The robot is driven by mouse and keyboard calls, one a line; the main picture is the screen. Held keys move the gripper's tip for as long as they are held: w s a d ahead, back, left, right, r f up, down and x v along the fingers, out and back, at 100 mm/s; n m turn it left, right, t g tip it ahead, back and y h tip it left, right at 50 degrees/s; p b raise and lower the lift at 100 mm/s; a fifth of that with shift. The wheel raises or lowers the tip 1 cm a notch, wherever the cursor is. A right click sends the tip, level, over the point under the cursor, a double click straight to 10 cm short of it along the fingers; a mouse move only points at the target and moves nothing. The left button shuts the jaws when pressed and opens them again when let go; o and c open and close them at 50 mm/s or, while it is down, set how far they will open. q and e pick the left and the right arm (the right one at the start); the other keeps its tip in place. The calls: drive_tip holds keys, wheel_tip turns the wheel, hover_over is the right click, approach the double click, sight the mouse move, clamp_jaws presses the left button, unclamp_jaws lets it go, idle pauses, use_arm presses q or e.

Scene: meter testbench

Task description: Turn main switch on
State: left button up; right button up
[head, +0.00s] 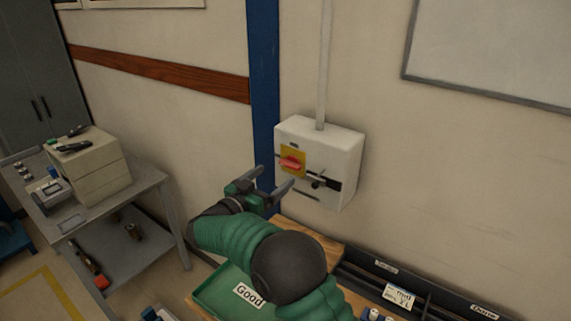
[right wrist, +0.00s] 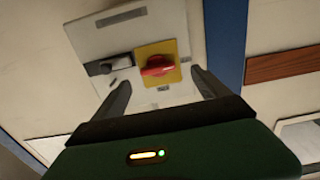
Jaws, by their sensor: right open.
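The main switch is a red rotary knob (head: 291,164) on a yellow plate (head: 298,153), on the front of a white wall box (head: 345,152). My right gripper (head: 271,180) is open and empty, just in front of the box and a little below and left of the knob in the head view. In the right wrist view the red knob (right wrist: 157,66) lies ahead, between the directions of the two fingers, nearer the right finger, and appears apart from both. A dark latch (right wrist: 116,65) sits beside the yellow plate (right wrist: 158,49). My left gripper is not in view.
A wooden bench with a green tray (head: 215,293) labelled Good and a dark bin rack (head: 430,290) stands below the box. A grey side table (head: 150,185) with a beige drawer unit (head: 95,165) is at the left. A blue post (head: 263,80) runs beside the box.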

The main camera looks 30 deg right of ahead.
sight(288, 166)
drive_tip(key=x, duration=0.5)
drive_tip(key=shift+s+d+r+p, duration=0.25)
drive_tip(key=shift+d+r+p, duration=0.05)
drive_tip(key=shift+d+p, duration=0.15)
drive_tip(key=shift+w+d, duration=0.2)
drive_tip(key=shift+d, duration=0.1)
drive_tip(key=shift+w+d+f, duration=0.1)
drive_tip(key=shift+w+f, duration=0.05)
drive_tip(key=shift+w, duration=0.1)
drive_tip(key=shift+c, duration=0.3)
drive_tip(key=shift+s, duration=0.1)
drive_tip(key=c, duration=1.3)
